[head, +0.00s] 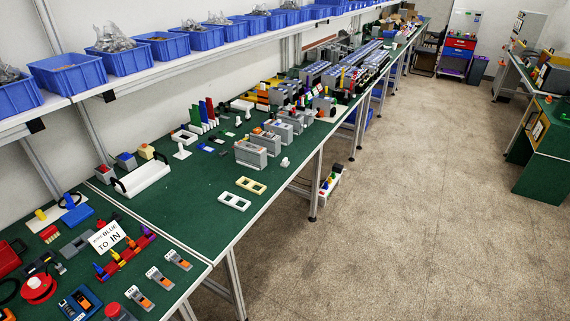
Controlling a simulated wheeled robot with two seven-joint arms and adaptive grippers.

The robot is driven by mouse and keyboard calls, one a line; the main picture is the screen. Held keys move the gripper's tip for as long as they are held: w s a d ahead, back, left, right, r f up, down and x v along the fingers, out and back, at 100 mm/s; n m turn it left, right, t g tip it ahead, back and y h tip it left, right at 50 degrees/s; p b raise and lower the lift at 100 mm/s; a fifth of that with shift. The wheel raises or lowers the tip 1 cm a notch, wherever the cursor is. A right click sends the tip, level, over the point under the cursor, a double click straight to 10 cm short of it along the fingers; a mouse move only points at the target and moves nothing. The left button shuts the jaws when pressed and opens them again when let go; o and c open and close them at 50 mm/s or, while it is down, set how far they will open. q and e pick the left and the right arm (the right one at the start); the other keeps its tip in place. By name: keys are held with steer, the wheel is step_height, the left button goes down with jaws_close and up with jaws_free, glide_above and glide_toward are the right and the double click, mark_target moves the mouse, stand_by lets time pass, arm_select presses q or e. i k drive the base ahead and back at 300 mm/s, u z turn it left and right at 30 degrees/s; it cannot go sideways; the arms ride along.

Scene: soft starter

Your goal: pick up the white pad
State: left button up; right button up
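Several white things lie on the long green bench, and I cannot tell for sure which one is the white pad. A flat white frame with two openings (234,201) lies near the bench's front edge, beside a cream one. A long white block with black ends (146,179) sits farther back to the left. A small white piece with an upright stem (181,153) stands near the wall side. Small flat white pieces (229,134) lie farther along the bench. Neither of my grippers is in view.
The green bench (205,222) runs away along the wall, with grey boxes (251,154) standing on it. A white card with printed words (107,237) sits among switches at the near left. Blue bins (68,73) line a shelf above. The floor (400,190) at right is clear.

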mark_target(285, 163)
steer(key=z, duration=0.4)
steer(key=k, duration=0.5)
steer(key=z, duration=1)
steer(key=i, duration=2.65)
steer(key=u, duration=0.6)
steer(key=i, duration=1.45)
steer(key=u, duration=0.85)
